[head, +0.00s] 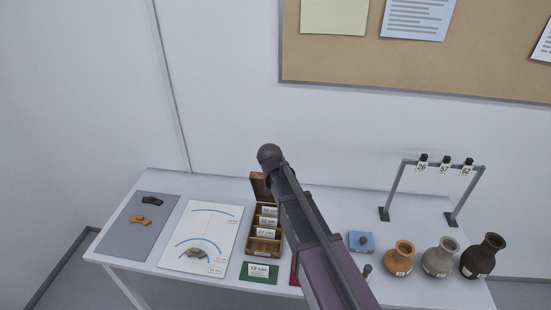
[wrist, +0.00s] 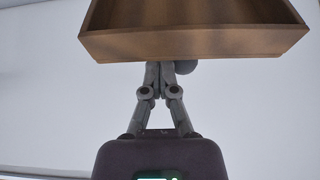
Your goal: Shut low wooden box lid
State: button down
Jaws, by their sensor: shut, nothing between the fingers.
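The low wooden box (head: 264,249) stands on the table left of my arm, holding labelled dividers. Its lid (head: 261,187) is raised at the back, so the box is open. My arm hides part of the box's right side. In the wrist view a brown wooden tray-like part (wrist: 195,45) fills the top; I cannot tell whether it is the lid or the box body. My gripper (wrist: 158,67) is shut and empty, its fingertips at that part's lower edge. I cannot tell whether they touch. The gripper is not visible in the head view.
A green card (head: 259,272) lies in front of the box, and a white drawing sheet (head: 205,225) lies left of it. A grey tag rack (head: 395,190) stands behind the vases.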

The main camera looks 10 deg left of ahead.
jog(key=shift+w+a+r+g+p, duration=0.15)
jog(key=shift+w+g+p, duration=0.4)
jog(key=shift+w, duration=0.6)
jog(key=shift+d, duration=0.2)
jog(key=s+d+f+g, duration=0.3)
jog(key=s+d+g, duration=0.3)
jog(key=s+d, duration=1.9)
jog(key=d, duration=0.3)
jog(key=shift+s+d+g, duration=0.15)
jog(key=shift+s+g, duration=0.2)
jog(key=shift+s, duration=0.05)
